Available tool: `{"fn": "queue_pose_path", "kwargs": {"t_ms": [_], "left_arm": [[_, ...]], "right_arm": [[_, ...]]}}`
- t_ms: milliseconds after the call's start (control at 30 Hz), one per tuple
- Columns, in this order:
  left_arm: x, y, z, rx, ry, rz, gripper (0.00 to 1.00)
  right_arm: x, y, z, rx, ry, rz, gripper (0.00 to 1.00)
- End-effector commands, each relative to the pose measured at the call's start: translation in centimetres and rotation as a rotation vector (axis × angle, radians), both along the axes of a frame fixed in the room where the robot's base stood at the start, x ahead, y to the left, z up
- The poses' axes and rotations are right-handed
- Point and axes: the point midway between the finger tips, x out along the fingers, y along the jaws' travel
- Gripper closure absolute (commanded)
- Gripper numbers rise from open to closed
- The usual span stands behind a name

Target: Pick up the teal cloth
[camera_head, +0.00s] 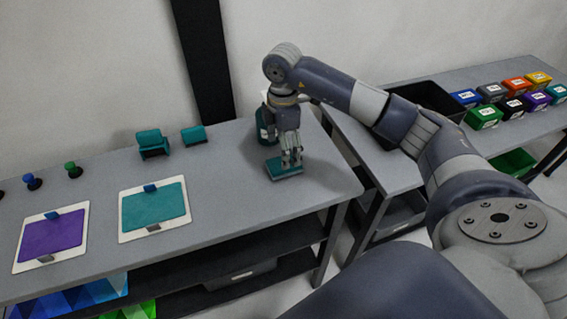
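A small flat teal piece (283,169), which looks like the folded teal cloth, lies on the grey table near its right end. My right gripper (291,164) reaches down over it from above, with its fingertips at or just above its top. The fingers are too small in the picture to tell whether they are open or closed on it. My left gripper is not in view.
A dark teal bottle (265,124) stands just behind the gripper. Two teal items (152,145) (194,135) sit at the back. White boards with a teal sheet (153,208) and a purple sheet (50,236) lie left. A black bin (433,97) and several coloured boxes (483,116) stand right.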

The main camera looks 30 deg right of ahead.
Motion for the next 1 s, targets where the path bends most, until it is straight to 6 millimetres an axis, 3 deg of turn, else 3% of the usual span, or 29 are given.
{"fn": "queue_pose_path", "kwargs": {"t_ms": [433, 700, 900, 1000], "left_arm": [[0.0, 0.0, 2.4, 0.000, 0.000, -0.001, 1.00], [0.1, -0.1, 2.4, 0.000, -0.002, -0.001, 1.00], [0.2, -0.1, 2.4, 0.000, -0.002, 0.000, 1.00], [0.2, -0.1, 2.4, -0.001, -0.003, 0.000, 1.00]], "right_arm": [[0.0, -0.2, -5.0, 0.001, 0.002, 0.001, 0.22], [0.1, -0.2, -5.6, 0.002, -0.001, 0.002, 0.22], [0.1, -0.2, -5.5, 0.003, -0.002, 0.002, 0.64], [0.1, -0.2, -5.5, 0.002, -0.001, 0.002, 0.64]]}}
